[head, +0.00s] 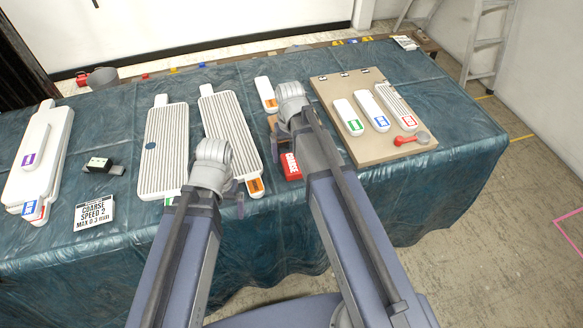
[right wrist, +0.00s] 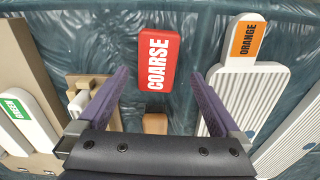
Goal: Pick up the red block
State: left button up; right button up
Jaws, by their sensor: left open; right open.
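The red block (head: 291,166), marked COARSE in white, lies on the blue-green cloth-covered table, partly hidden by my right arm in the head view. The red block (right wrist: 157,58) shows whole in the right wrist view, ahead of and between the two purple fingers. My right gripper (right wrist: 160,77) is open and empty, with no finger seen touching the block. In the head view my right gripper (head: 279,135) is mostly hidden by its own wrist. My left gripper (head: 228,193) is open near the table's front edge, partly hidden, beside the ribbed white boards.
A ribbed board with an orange label (right wrist: 248,85) lies right of the block in the wrist view. A brown block (right wrist: 155,123) is close by.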

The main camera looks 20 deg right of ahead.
aim_at(292, 162)
jog(key=shift+d+f+b, duration=0.2)
jog(key=shift+f+b, duration=2.35)
jog(key=shift+f, duration=0.1)
jog(key=shift+r, duration=0.1)
jog(key=c, duration=1.4)
